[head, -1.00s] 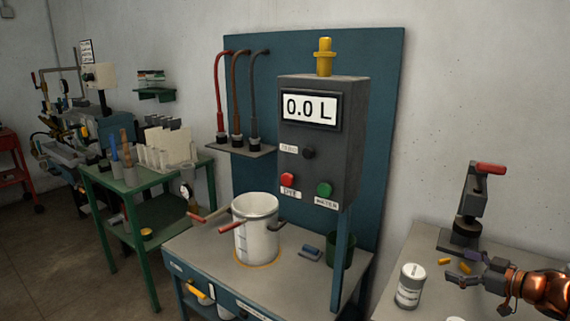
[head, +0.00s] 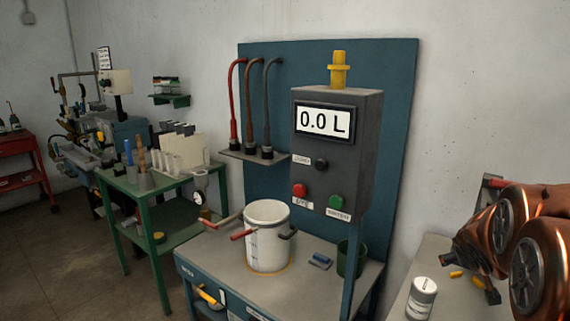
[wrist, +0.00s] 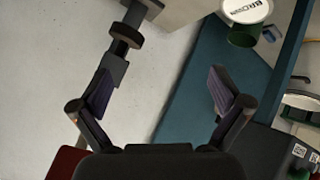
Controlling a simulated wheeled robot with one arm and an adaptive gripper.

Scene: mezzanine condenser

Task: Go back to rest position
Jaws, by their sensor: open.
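My gripper (wrist: 162,88) is open in the wrist view, its two dark fingers spread with nothing between them. Pale wall and the blue-green panel (wrist: 205,75) show behind them. In the head view my copper arm is folded large at the right edge. The dark gripper end (head: 475,272) hangs over the right-hand bench and is partly hidden by my arm, near the labelled white jar (head: 422,298) but apart from it.
A white pot (head: 268,236) stands on the middle bench under a control box (head: 333,150) reading 0.0 L. A green cup (head: 351,259) and a blue block (head: 320,261) are beside it. The red-handled clamp (head: 493,181) is mostly hidden by my arm. Floor shows at left.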

